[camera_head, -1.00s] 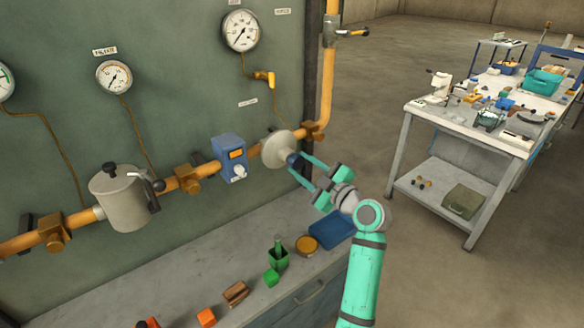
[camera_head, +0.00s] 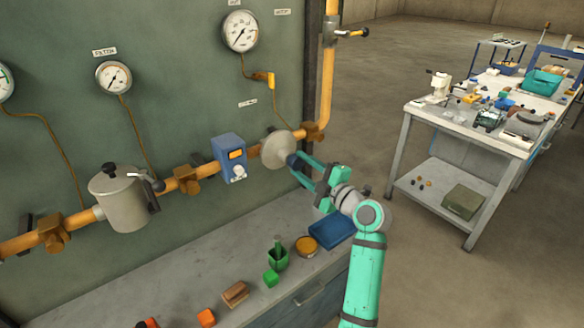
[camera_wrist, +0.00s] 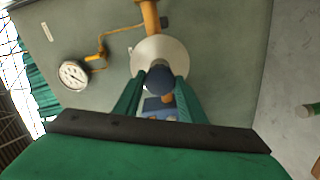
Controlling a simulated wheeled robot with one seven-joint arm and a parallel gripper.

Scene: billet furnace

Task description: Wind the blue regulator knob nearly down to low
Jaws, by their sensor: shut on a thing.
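The blue regulator knob (camera_wrist: 160,80) sits at the centre of a round pale regulator body (camera_wrist: 176,50) on the orange pipe. In the head view the regulator body (camera_head: 276,150) is at the pipe's right end, and the knob (camera_head: 292,159) shows as a small dark blue part on its front. My gripper (camera_wrist: 160,86) is shut on the knob, with one green finger on each side of it. In the head view my gripper (camera_head: 296,163) reaches the knob from the lower right, and its fingers partly cover it. Any mark on the knob is too small to read.
Gauges (camera_head: 241,31) and (camera_head: 114,77) hang on the green panel. A blue box (camera_head: 229,157) sits on the pipe left of the regulator. Below, a bench holds a blue tray (camera_head: 334,231) and several small items. A cluttered table (camera_head: 470,130) stands right.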

